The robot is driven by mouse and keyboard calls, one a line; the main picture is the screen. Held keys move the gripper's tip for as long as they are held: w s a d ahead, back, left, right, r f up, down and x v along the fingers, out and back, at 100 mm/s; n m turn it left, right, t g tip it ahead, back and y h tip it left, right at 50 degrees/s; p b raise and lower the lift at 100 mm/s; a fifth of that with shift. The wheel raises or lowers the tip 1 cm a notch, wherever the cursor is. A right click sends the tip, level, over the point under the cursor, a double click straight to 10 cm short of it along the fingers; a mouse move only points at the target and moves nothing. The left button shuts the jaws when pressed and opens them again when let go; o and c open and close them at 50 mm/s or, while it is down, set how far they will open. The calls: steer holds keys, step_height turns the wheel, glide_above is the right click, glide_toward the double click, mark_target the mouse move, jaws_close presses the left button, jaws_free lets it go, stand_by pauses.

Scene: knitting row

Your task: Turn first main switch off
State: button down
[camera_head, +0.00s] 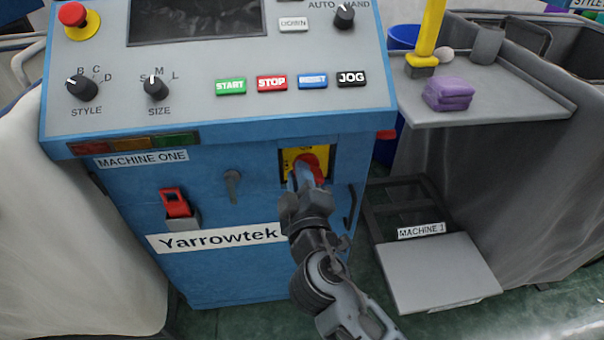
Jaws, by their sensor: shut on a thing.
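The main switch (319,158) is a red rotary handle on a yellow plate (291,155), set in a dark recess at the upper right of the blue cabinet front. The cabinet carries the label MACHINE ONE (141,160). My gripper (306,174) is at the switch, shut on its red handle. My gripper and wrist cover the lower left of the switch, so the handle's exact angle and the plate's markings cannot be read.
A red latch (175,203) and a dark handle (232,184) are on the same front. Above is the sloped panel with knobs, buttons and a red emergency stop (73,14). At right, a grey shelf (480,106) holds a purple cloth (448,94); a grey platform (438,275) stands below.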

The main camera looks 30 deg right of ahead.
steer(key=shift+a+f+n+p, duration=0.1)
steer(key=shift+f+n+p, duration=0.1)
steer(key=shift+n, duration=0.85)
steer(key=shift+a+f+n+p, duration=0.1)
steer(key=shift+f+n+p, duration=0.15)
steer(key=shift+n, duration=0.85)
steer(key=shift+f+n+p, duration=0.15)
steer(key=shift+f+n, duration=0.05)
steer(key=shift+n, duration=0.85)
steer(key=c, duration=1.1)
jaws_free()
steer(key=shift+o, duration=0.2)
steer(key=v, duration=0.7)
steer(key=shift+s+b, duration=0.3)
steer(key=shift+a, duration=0.1)
